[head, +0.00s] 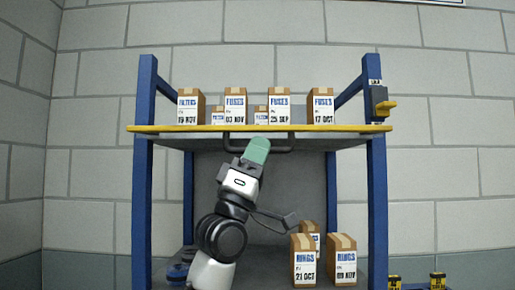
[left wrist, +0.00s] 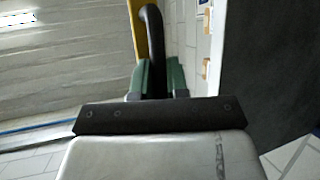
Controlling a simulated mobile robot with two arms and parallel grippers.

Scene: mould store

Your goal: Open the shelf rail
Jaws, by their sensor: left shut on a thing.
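The shelf rail (head: 180,128) is a long yellow bar along the front edge of the upper shelf. A dark handle (head: 285,149) hangs under its middle. My left gripper (head: 257,150) reaches up from below and is shut on the handle. In the left wrist view the green fingers (left wrist: 158,78) stand on both sides of the black curved handle (left wrist: 154,40), beside the yellow rail (left wrist: 137,40). A grey box with a yellow lever (head: 384,105) is fixed to the right post, just above the rail's right end. My right gripper is out of view.
Several cartons marked FILTERS and FUSES (head: 235,105) stand on the upper shelf behind the rail. Cartons marked RINGS (head: 342,262) stand low on the right. Blue posts (head: 377,200) flank the rack. Small yellow-and-black items (head: 437,281) are at the lower right.

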